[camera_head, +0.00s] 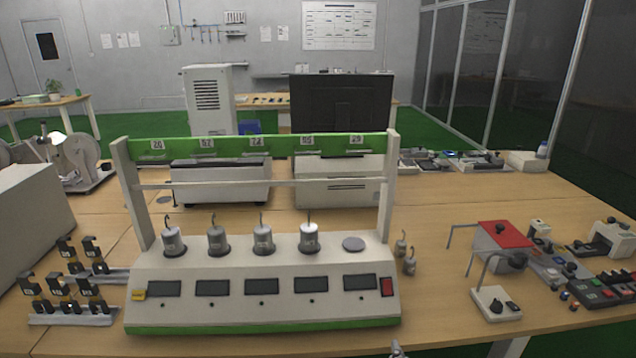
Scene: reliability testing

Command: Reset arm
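Neither of my grippers can be made out in the head view. A small light-grey tip (397,348) shows at the bottom edge, right of centre; too little of it is visible to tell what it is. The long test device (262,318) stands on the wooden table, with a frame and a green number bar (230,147) above it. Several grey weights with hooks stand on its round plates, such as the one at the right (309,238). The rightmost plate (353,244) is empty.
Two small weights (405,258) stand right of the device. Black-topped parts on rails (72,315) sit at the left. A red-topped unit (503,236) and a black panel with buttons (606,290) are at the right. A monitor (340,115) stands behind. Bare table (440,215) shows between.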

